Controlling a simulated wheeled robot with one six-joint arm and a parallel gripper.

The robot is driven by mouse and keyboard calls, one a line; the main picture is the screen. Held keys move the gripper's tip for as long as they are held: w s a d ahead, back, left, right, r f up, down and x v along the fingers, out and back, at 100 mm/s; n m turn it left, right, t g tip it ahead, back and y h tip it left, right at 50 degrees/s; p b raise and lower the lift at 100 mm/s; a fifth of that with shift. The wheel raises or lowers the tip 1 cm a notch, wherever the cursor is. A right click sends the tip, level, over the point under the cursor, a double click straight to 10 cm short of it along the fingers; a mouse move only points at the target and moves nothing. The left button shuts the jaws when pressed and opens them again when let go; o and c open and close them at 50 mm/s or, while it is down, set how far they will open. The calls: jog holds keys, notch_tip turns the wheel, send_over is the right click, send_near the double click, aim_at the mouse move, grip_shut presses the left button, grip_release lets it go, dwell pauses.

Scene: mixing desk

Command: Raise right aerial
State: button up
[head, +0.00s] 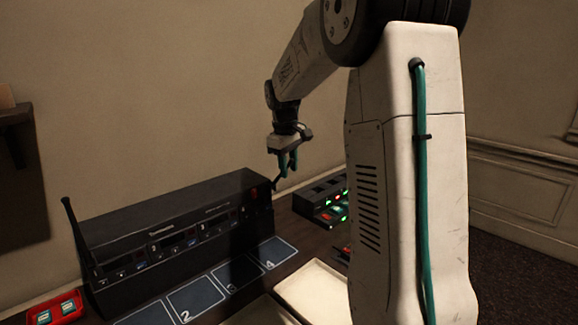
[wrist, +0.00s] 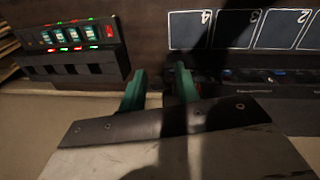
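The black radio unit (head: 175,235) stands against the wall at the back of the desk. Its left aerial (head: 76,232) stands up, leaning slightly left. At its right end a short dark piece (head: 277,182), seemingly the right aerial, sticks out at a low angle; most of it is hidden or too small to make out. My gripper (head: 288,174) hangs just above and beside that end, green fingers pointing down. In the wrist view my gripper (wrist: 158,80) shows its two fingers apart, with no held thing visible between them. I cannot tell whether a finger touches the aerial.
A dark box with lit red and green buttons (wrist: 68,38) stands to the right of the radio in the head view. Numbered squares (head: 195,299) mark the desk in front. Pale trays (head: 312,287) and a red box (head: 57,309) lie nearer.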

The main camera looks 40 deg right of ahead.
grip_shut()
jog(key=shift+w+r, duration=0.1)
jog(key=w+g, duration=0.1)
jog(key=w+r+g, duration=0.1)
jog(key=w+g, duration=0.1)
jog(key=w+r+g, duration=0.1)
jog(key=shift+w, duration=0.2)
jog(key=shift+w+a+r+g, duration=0.1)
jog(key=shift+w+r+g, duration=0.1)
jog(key=shift+w+g, duration=0.75)
jog(key=shift+w+a+r+g, duration=0.1)
jog(key=shift+w+r+g, duration=0.1)
jog(key=shift+w+g, duration=0.75)
jog(key=shift+o, duration=0.3)
grip_release()
